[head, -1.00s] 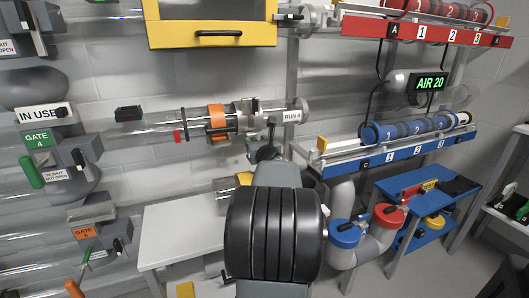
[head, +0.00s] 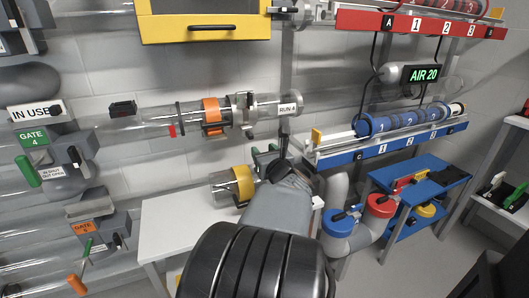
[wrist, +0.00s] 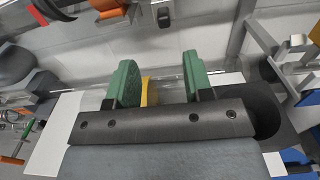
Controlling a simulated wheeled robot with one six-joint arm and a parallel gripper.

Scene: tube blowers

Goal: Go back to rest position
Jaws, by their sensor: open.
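My gripper (wrist: 160,80) is open in the wrist view, with its two green fingers wide apart and nothing held between them. A yellow part shows behind the gap, apart from the fingers as far as I can tell. In the head view my gripper (head: 265,156) is small and partly hidden by my own arm. It is above the white table (head: 185,235), close to a clear tube end with a yellow ring (head: 243,183). The clear tube with an orange ring (head: 212,117) and the RUN 4 tag (head: 288,109) runs along the wall above it.
A blue rack (head: 385,146) holding blue canisters is on the right, under a red rack (head: 420,25). The AIR 20 display (head: 423,74) hangs between them. A blue table (head: 418,175) stands below. Gate 4 (head: 32,138) and an orange-labelled gate (head: 85,229) are at left.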

